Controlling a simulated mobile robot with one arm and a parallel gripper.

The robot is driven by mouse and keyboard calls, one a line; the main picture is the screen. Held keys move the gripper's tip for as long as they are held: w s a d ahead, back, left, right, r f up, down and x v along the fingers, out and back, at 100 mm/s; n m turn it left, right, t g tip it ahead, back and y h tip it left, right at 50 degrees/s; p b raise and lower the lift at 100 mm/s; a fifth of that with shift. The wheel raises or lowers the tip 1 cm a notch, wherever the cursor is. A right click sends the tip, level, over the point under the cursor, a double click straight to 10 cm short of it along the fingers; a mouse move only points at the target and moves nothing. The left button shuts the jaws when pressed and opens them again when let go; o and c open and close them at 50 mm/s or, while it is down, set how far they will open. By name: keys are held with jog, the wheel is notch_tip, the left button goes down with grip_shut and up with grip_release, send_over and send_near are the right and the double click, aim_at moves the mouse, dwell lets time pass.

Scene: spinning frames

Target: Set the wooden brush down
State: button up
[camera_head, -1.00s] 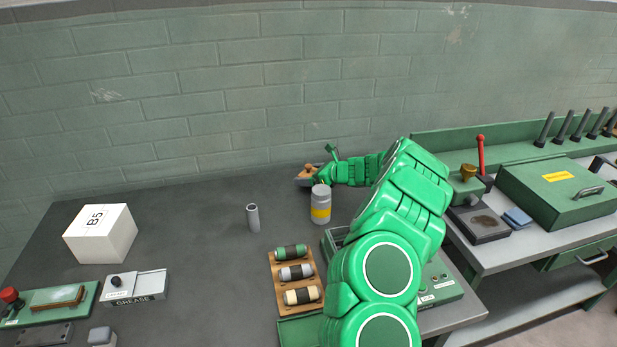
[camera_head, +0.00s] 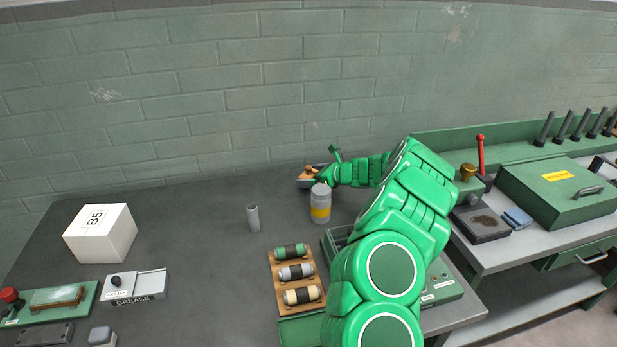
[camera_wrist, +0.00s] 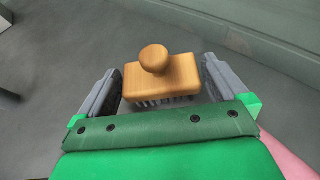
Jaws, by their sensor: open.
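The wooden brush (camera_wrist: 165,78) has a round knob on top of a tan block with bristles beneath. In the wrist view it sits between the two fingers of my gripper (camera_wrist: 160,88), with a gap visible on each side. My gripper is open around it. In the head view the brush (camera_head: 309,173) is at the back of the dark bench near the wall, with my gripper (camera_head: 322,178) at it, partly hidden behind the jar. The bristles point down towards the grey bench top.
A grey jar with a yellow band (camera_head: 320,204) stands just in front of my gripper. A grey cylinder (camera_head: 253,218) stands to the left. A wooden rack (camera_head: 280,268) holds three spools. A white B5 box (camera_head: 100,234) is at the far left. The back-left bench is clear.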

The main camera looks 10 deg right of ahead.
jog(key=v, duration=1)
jog(key=shift+s+d+r, duration=0.15)
jog(key=shift+s+d, duration=0.05)
jog(key=shift+s, duration=0.05)
